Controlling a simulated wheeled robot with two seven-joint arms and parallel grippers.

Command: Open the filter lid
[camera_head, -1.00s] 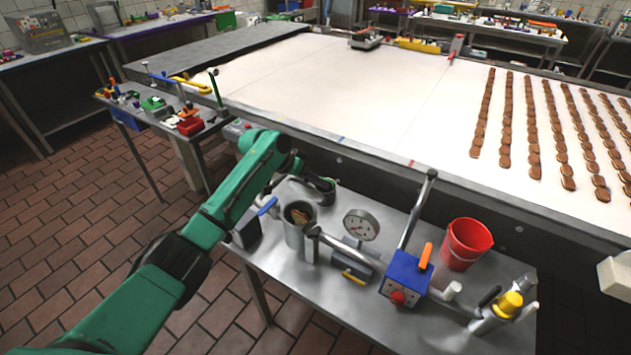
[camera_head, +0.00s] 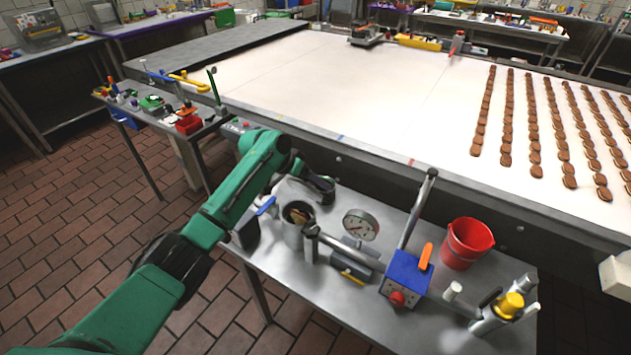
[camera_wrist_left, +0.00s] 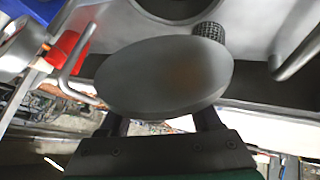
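The filter pot (camera_head: 293,238) is a grey metal cylinder at the left of the small steel table in the head view. Its mouth is uncovered, with brown matter inside. My left gripper (camera_head: 322,188) is just behind the pot, toward the conveyor. In the left wrist view a grey round lid (camera_wrist_left: 165,78) lies right in front of my left gripper (camera_wrist_left: 160,122), covering its fingertips. The two fingers are spread apart behind the lid; whether they touch it is hidden. A knurled knob (camera_wrist_left: 208,32) sits at the lid's edge. My right gripper is not in view.
A pressure gauge (camera_head: 360,225), a blue box (camera_head: 405,274) with a lever and a red bucket (camera_head: 467,243) stand right of the pot. A yellow-capped fitting (camera_head: 509,304) is at the right end. The conveyor (camera_head: 330,90) edge runs behind the table.

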